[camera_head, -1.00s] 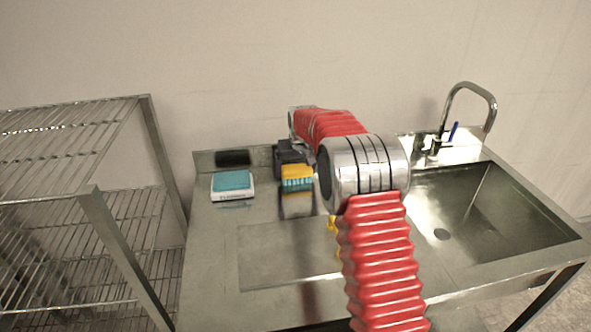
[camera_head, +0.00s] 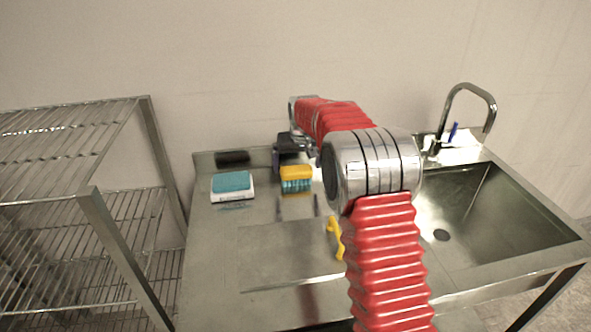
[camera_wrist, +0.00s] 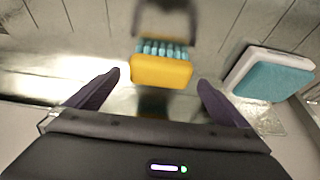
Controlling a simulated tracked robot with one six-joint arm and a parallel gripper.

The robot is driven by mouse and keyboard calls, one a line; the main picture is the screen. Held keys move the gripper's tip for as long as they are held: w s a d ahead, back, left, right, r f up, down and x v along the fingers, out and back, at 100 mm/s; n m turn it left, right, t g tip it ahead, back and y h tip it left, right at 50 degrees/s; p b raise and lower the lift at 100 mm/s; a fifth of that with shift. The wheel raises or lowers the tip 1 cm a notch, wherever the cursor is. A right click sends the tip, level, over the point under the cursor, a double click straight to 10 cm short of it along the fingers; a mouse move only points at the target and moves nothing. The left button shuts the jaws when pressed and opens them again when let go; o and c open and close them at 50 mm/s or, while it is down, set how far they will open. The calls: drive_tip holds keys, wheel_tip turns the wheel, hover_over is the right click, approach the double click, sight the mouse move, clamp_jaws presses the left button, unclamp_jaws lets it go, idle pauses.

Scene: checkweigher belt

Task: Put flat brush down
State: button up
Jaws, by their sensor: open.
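The flat brush (camera_head: 296,173) has a yellow back and teal bristles. It is on the steel counter with its bristles facing down. My gripper (camera_head: 293,147) shows as a dark shape just behind it in the head view; its fingertips are hard to make out there. In the wrist view, the two dark fingers are spread wide, with the brush (camera_wrist: 161,71) lying in the gap between and just beyond their tips. A clear gap shows on each side, so my gripper is open and empty.
A white block with a teal top (camera_head: 232,182) sits left of the brush. A dark block (camera_head: 233,158) is behind it. A small yellow object (camera_head: 335,238) lies nearer the front. A sink (camera_head: 480,215) is at right, a wire rack (camera_head: 92,190) at left.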

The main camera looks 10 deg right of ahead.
drive_tip(key=v, duration=0.8)
idle(0.5)
drive_tip(key=s+r, duration=0.5)
drive_tip(key=s, duration=0.6)
drive_tip(key=s+r, duration=0.5)
drive_tip(key=s, duration=0.6)
drive_tip(key=s+f, duration=0.3)
drive_tip(key=s, duration=0.9)
drive_tip(key=s+f+t, duration=0.1)
drive_tip(key=s+f, duration=0.2)
drive_tip(key=s, duration=0.9)
drive_tip(key=shift+s+a, duration=0.2)
